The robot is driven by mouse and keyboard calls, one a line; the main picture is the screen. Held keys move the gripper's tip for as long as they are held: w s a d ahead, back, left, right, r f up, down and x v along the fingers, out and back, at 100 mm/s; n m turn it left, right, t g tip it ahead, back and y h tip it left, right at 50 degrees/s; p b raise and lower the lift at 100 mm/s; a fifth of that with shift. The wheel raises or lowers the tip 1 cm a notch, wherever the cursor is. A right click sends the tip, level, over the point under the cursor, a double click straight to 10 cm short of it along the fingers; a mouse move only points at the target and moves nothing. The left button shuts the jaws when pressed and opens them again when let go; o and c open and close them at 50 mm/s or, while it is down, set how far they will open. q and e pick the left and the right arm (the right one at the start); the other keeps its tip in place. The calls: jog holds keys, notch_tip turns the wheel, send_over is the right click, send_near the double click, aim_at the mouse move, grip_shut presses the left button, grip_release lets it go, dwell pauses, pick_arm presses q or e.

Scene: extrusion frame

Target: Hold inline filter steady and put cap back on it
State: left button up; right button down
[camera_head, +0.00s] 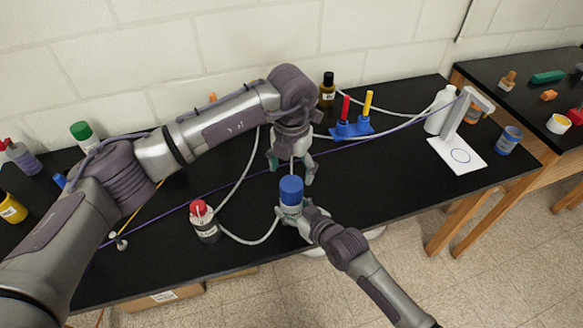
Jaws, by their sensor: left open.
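A blue cylinder (291,189) with a pale lower part stands upright near the front middle of the bench; I take it for the inline filter. I cannot tell the cap apart from its body. My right gripper (292,212) comes in from the lower right and has its fingers around the lower part, closed on it. My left gripper (292,176) points down just behind and above the blue top, open, its fingers spread. A thin pale piece shows between its fingers; what it is cannot be told. The blue cylinder hides part of the space below.
A red-capped bottle (205,222) stands left, with a white tube (250,242) running toward the filter. A blue rack (351,128) with red and yellow tubes, a white bottle (440,110) and a white stand (457,155) are at right. A purple cord crosses the bench.

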aim_at(291, 183)
pick_arm(q)
jog(key=shift+f, duration=4.05)
jog(key=c, duration=1.2)
jog(key=shift+m, duration=0.9)
jog(key=o, duration=1.4)
jog(key=shift+c, duration=0.2)
